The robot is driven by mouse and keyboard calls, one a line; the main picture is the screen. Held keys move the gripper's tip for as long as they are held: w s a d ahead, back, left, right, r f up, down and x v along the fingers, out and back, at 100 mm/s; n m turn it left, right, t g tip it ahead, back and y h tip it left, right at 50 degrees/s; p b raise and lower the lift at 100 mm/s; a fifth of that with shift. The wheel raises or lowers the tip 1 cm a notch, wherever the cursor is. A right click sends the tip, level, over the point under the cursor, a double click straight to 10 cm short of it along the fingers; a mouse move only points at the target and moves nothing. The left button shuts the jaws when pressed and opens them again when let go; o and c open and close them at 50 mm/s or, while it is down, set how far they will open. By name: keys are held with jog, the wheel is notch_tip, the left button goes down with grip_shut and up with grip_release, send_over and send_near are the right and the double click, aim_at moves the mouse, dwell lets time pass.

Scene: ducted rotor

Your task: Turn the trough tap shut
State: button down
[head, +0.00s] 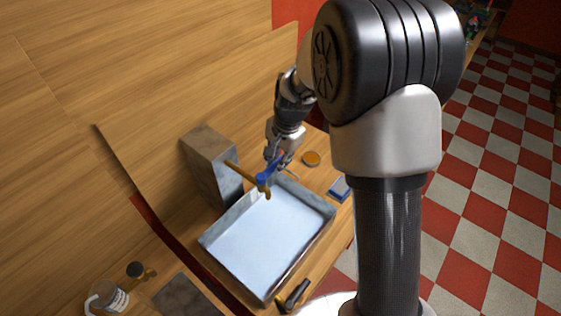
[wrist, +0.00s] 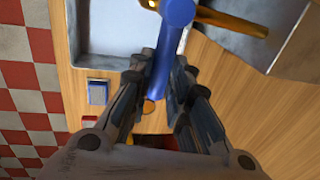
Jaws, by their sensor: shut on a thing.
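The trough (head: 208,242) is a grey, wide open basin on the wooden counter, pale blue-white inside; its corner also shows in the wrist view (wrist: 100,62). A brass tap (head: 246,178) reaches from a grey block over the trough. The tap's blue lever handle (head: 265,177) sits at the trough's back edge. My gripper (head: 273,160) is shut on this blue handle, which lies between the two fingers in the wrist view (wrist: 164,68). The brass tap also shows at the top of the wrist view (wrist: 235,22). I cannot tell whether water runs.
The grey stone block (head: 212,165) stands left of my gripper. An orange round lid (head: 311,158) and a blue box (head: 340,188) lie to the right. A black-and-yellow tool (head: 293,297) lies before the trough. A glass mug (head: 106,298) stands front left.

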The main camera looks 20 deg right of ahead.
dwell(0.3)
jog(key=c, duration=1.5)
grip_release()
jog(key=shift+a, duration=0.1)
jog(key=r, duration=0.4)
jog(key=s+d+r, duration=0.1)
jog(key=r, duration=0.7)
jog(key=shift+s+d, duration=0.25)
jog(key=shift+s, duration=0.15)
jog(key=shift+f, duration=0.1)
jog(key=s+f+n+t+b, duration=0.1)
jog(key=s+f+n+b, duration=0.1)
jog(key=s, duration=0.7)
jog(key=s+f+n+t+b, duration=0.1)
jog(key=s+n+b, duration=0.4)
jog(key=s, duration=0.4)
jog(key=s+f+n+h+b, duration=0.1)
jog(key=s+n+b, duration=0.3)
jog(key=s, duration=0.5)
jog(key=shift+s+a+f+t, duration=0.15)
jog(key=shift+a+f+t, duration=0.25)
jog(key=shift+f, duration=0.4)
